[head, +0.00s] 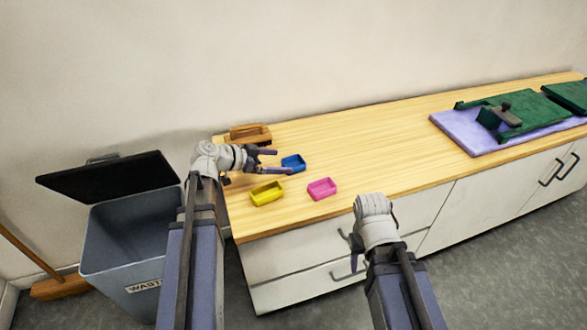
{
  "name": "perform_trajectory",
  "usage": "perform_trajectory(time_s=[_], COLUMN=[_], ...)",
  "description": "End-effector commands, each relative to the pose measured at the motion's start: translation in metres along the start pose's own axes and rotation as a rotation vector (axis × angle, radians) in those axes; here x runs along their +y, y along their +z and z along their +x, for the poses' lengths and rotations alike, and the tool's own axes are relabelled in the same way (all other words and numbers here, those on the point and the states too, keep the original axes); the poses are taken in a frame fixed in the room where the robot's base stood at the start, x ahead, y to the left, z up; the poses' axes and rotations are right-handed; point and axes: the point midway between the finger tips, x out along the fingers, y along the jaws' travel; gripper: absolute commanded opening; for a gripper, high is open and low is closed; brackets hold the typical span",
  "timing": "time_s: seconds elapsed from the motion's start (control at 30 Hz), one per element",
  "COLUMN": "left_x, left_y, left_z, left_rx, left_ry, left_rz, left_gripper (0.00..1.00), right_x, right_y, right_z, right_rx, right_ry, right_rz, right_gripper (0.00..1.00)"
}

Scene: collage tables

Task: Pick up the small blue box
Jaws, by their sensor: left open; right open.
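The small blue box (294,162) is an open-topped tray on the wooden counter, near its left end. My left gripper (277,161) is open and points right, with its fingertips right beside the blue box's left side; I cannot tell whether the box lies between the fingers. A yellow box (267,193) and a pink box (322,188) sit nearer the counter's front edge. My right gripper (356,252) is open and empty, low in front of the cabinet doors, and partly hidden by its own wrist.
A brown brush-like object (250,133) lies on the counter (380,140) behind my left gripper. A purple mat (460,130) with a green device (520,108) is at the right. A grey waste bin (125,245) with a raised lid stands left. The counter's middle is clear.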

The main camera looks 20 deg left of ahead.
Motion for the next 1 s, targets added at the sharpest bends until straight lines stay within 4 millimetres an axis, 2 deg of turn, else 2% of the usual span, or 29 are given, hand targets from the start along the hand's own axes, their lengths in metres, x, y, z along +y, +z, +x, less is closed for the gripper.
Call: perform_trajectory(time_s=[0.1,0.37,0.7,0.93,1.0], left_x=[0.0,-0.001,-0.004,-0.003,-0.003], left_y=[0.002,0.002,0.002,0.0,0.0], left_z=[0.015,0.024,0.068,0.069,0.069], left_rx=[-0.001,-0.001,-0.001,-0.001,-0.001], left_ry=[0.002,0.001,0.003,0.001,0.001], left_rz=[0.0,-0.001,0.0,-0.001,-0.001], left_gripper=[1.0,1.0,1.0,1.0,0.93], right_x=[-0.001,-0.001,-0.002,-0.002,-0.002], right_y=[-0.001,-0.001,-0.002,-0.002,-0.002], right_z=[0.009,0.012,0.034,0.032,0.032], right_rx=[0.0,0.0,0.0,0.0,0.0], right_ry=[0.001,0.002,0.006,0.006,0.006], right_rz=[0.0,-0.001,-0.002,-0.002,-0.002], right_gripper=[0.5,0.5,0.5,0.5,0.5])
